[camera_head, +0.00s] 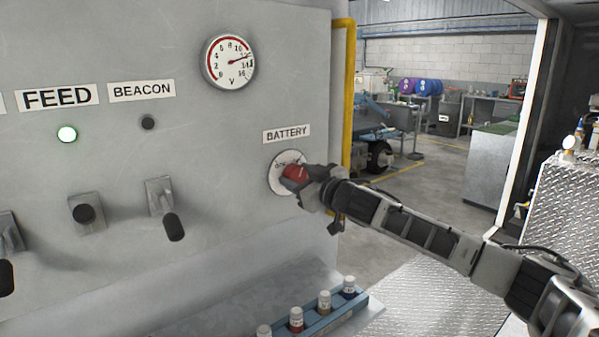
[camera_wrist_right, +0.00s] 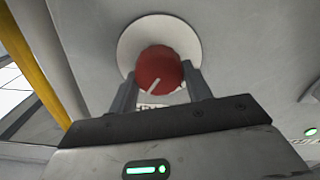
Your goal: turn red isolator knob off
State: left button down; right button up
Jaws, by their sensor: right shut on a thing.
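The red isolator knob (camera_head: 296,173) sits on a round white plate (camera_head: 281,186) under the BATTERY label (camera_head: 286,134) on the grey panel. In the right wrist view the knob (camera_wrist_right: 158,69) shows a pale pointer line slanting down and left. My right gripper (camera_head: 304,177) is shut on the knob, with one finger on each side of it; the gripper shows in the wrist view too (camera_wrist_right: 160,92). Lettering on the plate is partly hidden by the knob and fingers. My left gripper is not in view.
A blue rack (camera_head: 337,317) of small bottles lies below. A yellow pipe (camera_head: 348,100) runs beside the panel edge.

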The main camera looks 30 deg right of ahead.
jog(key=shift+n, duration=1)
jog(key=n, duration=0.2)
jog(key=shift+a+n, duration=0.1)
jog(key=shift+n, duration=0.3)
jog(key=n, duration=0.2)
jog(key=shift+f+n, duration=0.1)
jog(key=shift+n, duration=0.2)
jog(key=n, duration=0.3)
jog(key=shift+a+f+n, duration=0.1)
jog(key=shift+n, duration=1.8)
jog(key=shift+f, duration=0.1)
jog(key=shift+n, duration=0.3)
jog(key=o, duration=1)
